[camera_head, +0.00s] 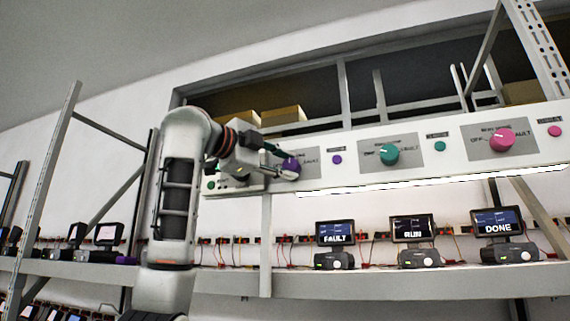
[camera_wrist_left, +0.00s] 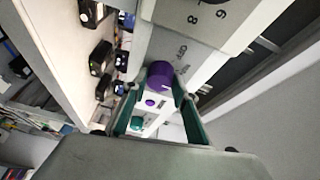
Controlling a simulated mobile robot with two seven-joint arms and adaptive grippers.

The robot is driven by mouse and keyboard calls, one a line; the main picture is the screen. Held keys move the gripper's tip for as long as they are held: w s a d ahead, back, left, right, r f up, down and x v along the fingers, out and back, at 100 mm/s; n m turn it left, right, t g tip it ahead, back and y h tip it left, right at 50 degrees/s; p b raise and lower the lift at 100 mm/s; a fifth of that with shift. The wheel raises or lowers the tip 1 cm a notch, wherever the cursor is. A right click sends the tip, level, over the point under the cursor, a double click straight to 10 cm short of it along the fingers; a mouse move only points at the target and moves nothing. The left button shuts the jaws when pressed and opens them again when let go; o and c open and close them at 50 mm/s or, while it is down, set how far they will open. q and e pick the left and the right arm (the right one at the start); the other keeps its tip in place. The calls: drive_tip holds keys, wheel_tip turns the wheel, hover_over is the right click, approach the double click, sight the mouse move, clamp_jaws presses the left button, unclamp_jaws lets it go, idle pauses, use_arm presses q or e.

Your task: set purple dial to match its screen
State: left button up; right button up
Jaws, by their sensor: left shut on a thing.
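The purple dial (camera_head: 292,166) is on the white panel, left of the teal dial. My left gripper (camera_head: 284,161) reaches it from the left and is shut on it, covering part of its face. The left wrist view shows the purple dial (camera_wrist_left: 158,72) between the fingertips of my left gripper (camera_wrist_left: 160,84). The dial's pointer direction is hard to make out; the label "FAULT" shows partly to its right in the head view. A screen reading FAULT (camera_head: 335,233) stands on the shelf below, the nearest screen to this dial. My right gripper is out of view.
The panel also holds a teal dial (camera_head: 390,154), a pink dial (camera_head: 502,140) and small round buttons, one purple (camera_head: 337,160). Screens reading RUN (camera_head: 412,229) and DONE (camera_head: 497,222) stand on the shelf (camera_head: 380,283). A lit strip runs under the panel.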

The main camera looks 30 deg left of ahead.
use_arm(q)
drive_tip(key=o, duration=1.1)
drive_tip(key=s, duration=0.4)
drive_tip(key=s+a, duration=0.1)
drive_tip(key=s, duration=0.3)
drive_tip(key=s+a, duration=0.1)
drive_tip(key=s, duration=0.3)
drive_tip(key=shift+f, duration=0.1)
